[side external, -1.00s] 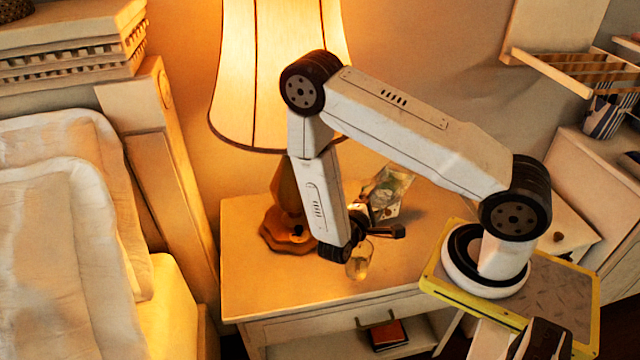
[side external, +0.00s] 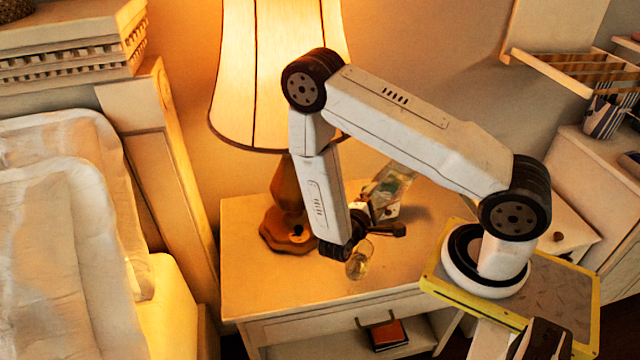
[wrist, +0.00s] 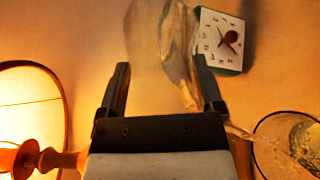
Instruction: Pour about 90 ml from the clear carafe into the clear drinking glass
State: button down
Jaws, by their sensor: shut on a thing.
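My gripper (wrist: 165,95) is shut on the clear carafe (wrist: 150,65), whose see-through body lies between the two fingers in the wrist view. The carafe also shows tilted beside my gripper in the side view (side external: 393,182). Its mouth is hidden behind the gripper. A thin stream (wrist: 240,132) runs at the right of the gripper toward the clear drinking glass (wrist: 290,145), which is cut off by the picture edge. The glass seems to hold some liquid; its level is unclear. In the side view the glass (side external: 357,264) shows small below my gripper, and its outline looks slanted.
A lit lamp (side external: 285,200) stands on the nightstand (side external: 260,290), close to the left of my arm. A white square clock (wrist: 222,40) is beyond the right finger in the wrist view. The nightstand's front left is clear. A bed (side external: 60,230) is at the left.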

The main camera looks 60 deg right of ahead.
aim_at(386, 181)
jog(key=shift+d+r+y, duration=0.1)
jog(key=shift+r+y, duration=0.3)
jog(key=shift+r, duration=0.3)
jog(key=shift+s+d+r+y, duration=0.1)
jog(key=shift+d+r+y, duration=0.3)
jog(key=shift+r, duration=0.3)
jog(key=shift+s+d+r+y, duration=0.1)
jog(key=shift+d+r+y, duration=0.25)
jog(key=shift+r, duration=0.3)
